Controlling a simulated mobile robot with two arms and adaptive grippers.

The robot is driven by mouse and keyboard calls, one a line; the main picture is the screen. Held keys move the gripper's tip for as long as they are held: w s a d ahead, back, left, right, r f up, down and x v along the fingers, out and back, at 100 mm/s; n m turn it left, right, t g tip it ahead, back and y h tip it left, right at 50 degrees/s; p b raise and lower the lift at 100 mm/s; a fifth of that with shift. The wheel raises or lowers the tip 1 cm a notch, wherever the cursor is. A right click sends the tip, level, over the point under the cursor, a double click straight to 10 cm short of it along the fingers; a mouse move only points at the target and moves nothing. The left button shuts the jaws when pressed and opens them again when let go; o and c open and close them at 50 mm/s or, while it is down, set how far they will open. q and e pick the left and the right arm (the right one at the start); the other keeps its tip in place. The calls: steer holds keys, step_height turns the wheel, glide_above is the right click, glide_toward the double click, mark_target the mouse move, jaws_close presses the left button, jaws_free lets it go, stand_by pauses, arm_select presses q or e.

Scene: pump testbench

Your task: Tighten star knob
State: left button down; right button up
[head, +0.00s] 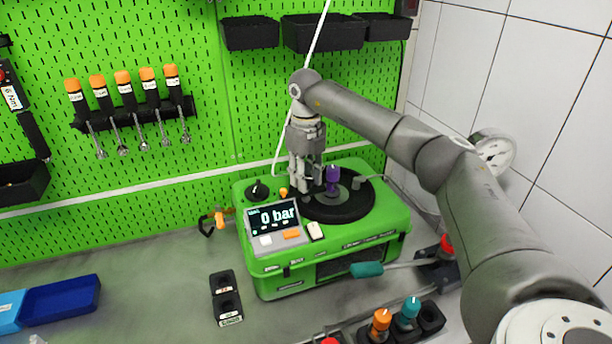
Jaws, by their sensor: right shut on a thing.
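My right gripper (307,182) reaches down over the left part of the black disc (345,212) on top of the green pump unit (270,278). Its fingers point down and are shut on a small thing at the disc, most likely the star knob. The fingers hide that thing, so its shape and seating cannot be told. A purple upright fitting (333,178) stands on the disc just right of the fingers. A black knob (258,191) sits on the unit's top left. My left gripper is not in view.
The unit's display (273,217) reads 0 bar. A teal-handled tool (367,269) lies at its front. Orange (381,320) and teal (409,311) fittings stand in a black rack at front right. A blue tray (62,301) lies at left.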

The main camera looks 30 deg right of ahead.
steer(key=o, duration=1)
steer(key=shift+w, duration=0.1)
steer(key=shift+o, duration=0.2)
steer(key=shift+r, duration=0.15)
step_height(320, 180, up, 12)
